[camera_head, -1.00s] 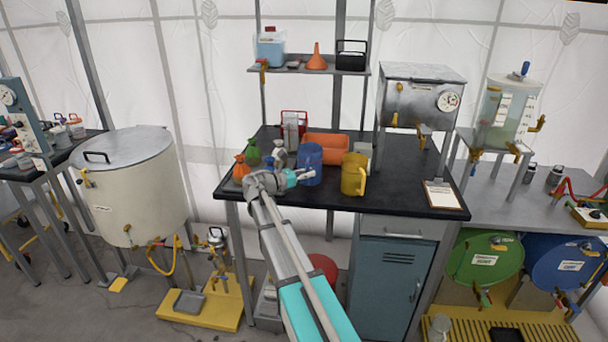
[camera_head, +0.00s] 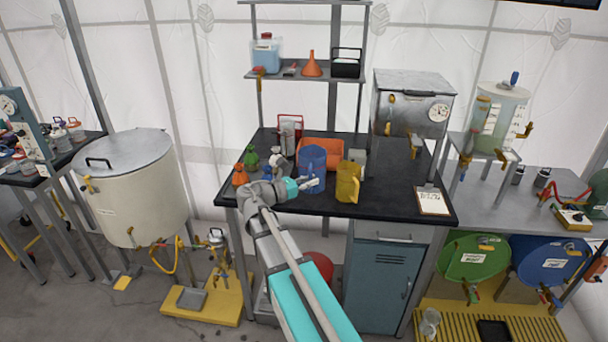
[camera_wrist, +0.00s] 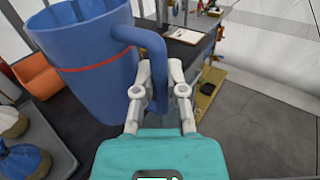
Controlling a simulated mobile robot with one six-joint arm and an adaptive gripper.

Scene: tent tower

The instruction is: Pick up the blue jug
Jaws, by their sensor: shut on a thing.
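The blue jug (camera_head: 313,163) is on or just above the black table (camera_head: 400,203), left of a yellow jug (camera_head: 347,182); I cannot tell whether its base touches the top. In the wrist view the jug (camera_wrist: 90,65) is large, with a red line around its body and its handle (camera_wrist: 157,75) toward me. My gripper (camera_head: 312,184) reaches it from the front left. In the wrist view the fingers of my gripper (camera_wrist: 159,88) are shut on the jug's handle, one on each side.
An orange bin (camera_head: 335,146) stands behind the jug. A clipboard (camera_head: 432,200) lies at the table's right front. A shelf (camera_head: 290,74) hangs above the back.

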